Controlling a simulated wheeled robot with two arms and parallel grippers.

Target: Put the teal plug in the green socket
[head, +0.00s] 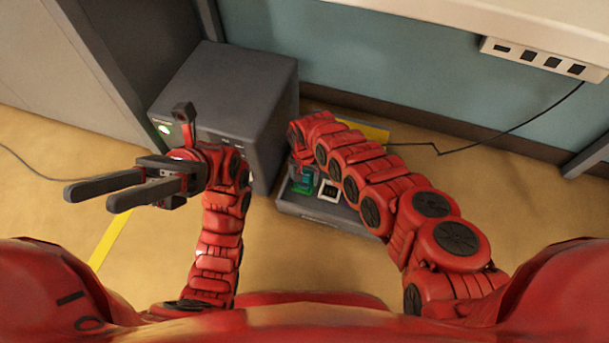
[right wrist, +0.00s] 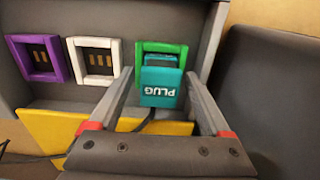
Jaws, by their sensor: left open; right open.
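The teal plug (right wrist: 161,88), marked PLUG, is at the green socket (right wrist: 183,48) in the right wrist view. Its far end lies within the green frame; I cannot tell how deep it sits. A dark cable trails from it. My right gripper (right wrist: 159,76) is open, with one finger on each side of the plug and gaps showing. In the head view the teal plug (head: 304,174) shows small beside my right arm, which hides most of that gripper. My left gripper (head: 91,197) is open and empty at the left, away from the sockets.
The grey socket panel (head: 318,213) also bears a white socket (right wrist: 95,57) and a purple socket (right wrist: 38,58). A large dark grey box (head: 235,95) stands beside it. A power strip (head: 540,60) with a cable is at upper right. Yellow floor is clear at left.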

